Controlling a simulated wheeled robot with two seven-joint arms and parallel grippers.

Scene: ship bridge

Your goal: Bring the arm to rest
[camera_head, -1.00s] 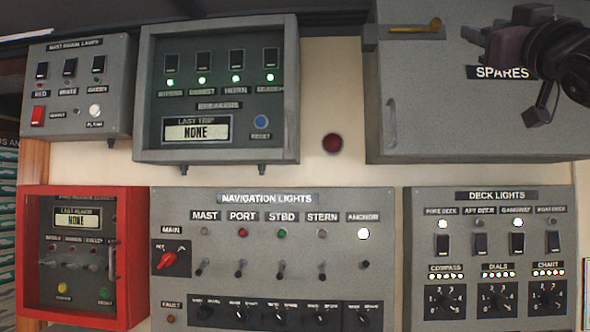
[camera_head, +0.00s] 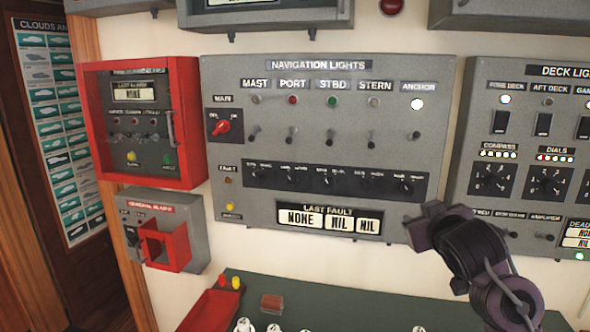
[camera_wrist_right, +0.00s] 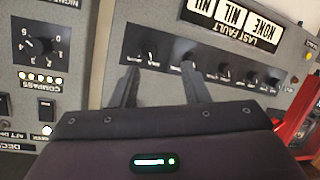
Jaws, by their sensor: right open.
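My right gripper (camera_head: 428,226) is in front of the lower right corner of the grey navigation lights panel (camera_head: 225,75), its dark arm coming in from the lower right. In the right wrist view my right gripper (camera_wrist_right: 161,82) shows two dark fingers spread apart with nothing between them. Behind them, upside down, is the panel's row of black fault knobs. I cannot tell from the frames whether the fingertips touch the panel. My left gripper is not in view.
A deck lights panel (camera_head: 467,120) is at the right. A red-framed alarm box (camera_head: 95,120) and a general alarm box (camera_head: 190,208) are at the left. Below, a green desk top (camera_head: 330,300) carries a red tray (camera_head: 205,310) and several small items.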

